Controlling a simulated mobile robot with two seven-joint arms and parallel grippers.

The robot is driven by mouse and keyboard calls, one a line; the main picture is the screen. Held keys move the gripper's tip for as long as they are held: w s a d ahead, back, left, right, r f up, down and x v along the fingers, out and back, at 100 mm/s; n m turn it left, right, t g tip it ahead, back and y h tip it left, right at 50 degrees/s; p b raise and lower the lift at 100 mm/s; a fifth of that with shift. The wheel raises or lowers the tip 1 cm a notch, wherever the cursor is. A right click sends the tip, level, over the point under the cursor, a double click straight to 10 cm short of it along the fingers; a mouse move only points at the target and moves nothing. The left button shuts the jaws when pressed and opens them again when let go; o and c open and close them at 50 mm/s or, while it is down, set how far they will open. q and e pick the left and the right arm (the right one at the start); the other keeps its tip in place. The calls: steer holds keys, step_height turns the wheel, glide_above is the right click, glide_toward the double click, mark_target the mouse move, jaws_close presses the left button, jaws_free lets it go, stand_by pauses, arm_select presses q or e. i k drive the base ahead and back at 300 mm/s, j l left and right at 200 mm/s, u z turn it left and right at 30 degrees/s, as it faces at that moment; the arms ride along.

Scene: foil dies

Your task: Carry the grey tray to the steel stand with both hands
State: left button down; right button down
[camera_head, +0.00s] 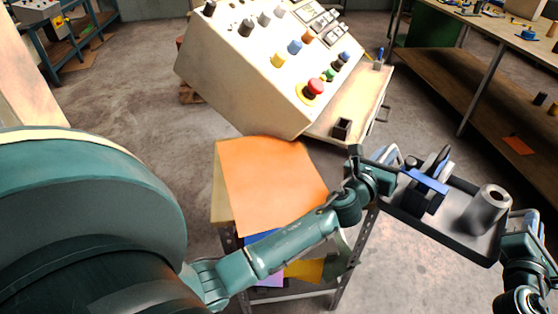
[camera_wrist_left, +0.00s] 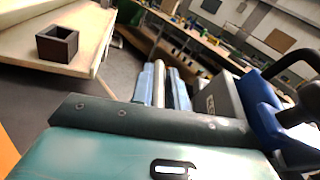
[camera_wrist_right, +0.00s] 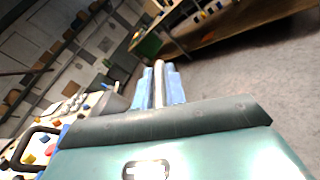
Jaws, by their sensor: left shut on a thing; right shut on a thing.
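The grey tray (camera_head: 450,228) is held in the air at the right of the head view. It carries a grey cylinder (camera_head: 489,212) with a hole in its top and a black tool with a blue bar (camera_head: 427,181). My left gripper (camera_head: 390,158) is shut on the tray's far left side; its pale blue fingers show in the left wrist view (camera_wrist_left: 164,84). My right gripper (camera_head: 518,216) is at the tray's right end, its fingers close together in the right wrist view (camera_wrist_right: 159,86). A stand with perforated metal legs (camera_head: 343,285) is left of the tray, partly behind my left arm.
An orange sheet (camera_head: 270,180) covers most of the stand's top, with coloured sheets below. A large control console (camera_head: 265,75) with buttons stands behind it, beside a wooden surface holding a dark square cup (camera_head: 342,129). A long workbench (camera_head: 480,40) is at the back right. Bare floor lies below the tray.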

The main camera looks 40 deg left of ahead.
mark_target(288, 178)
steer(key=k+j, duration=0.1)
steer(key=j, duration=0.45)
steer(key=k+j, duration=0.15)
steer(key=j, duration=0.4)
steer(key=k+j+u, duration=0.1)
steer(key=j, duration=0.45)
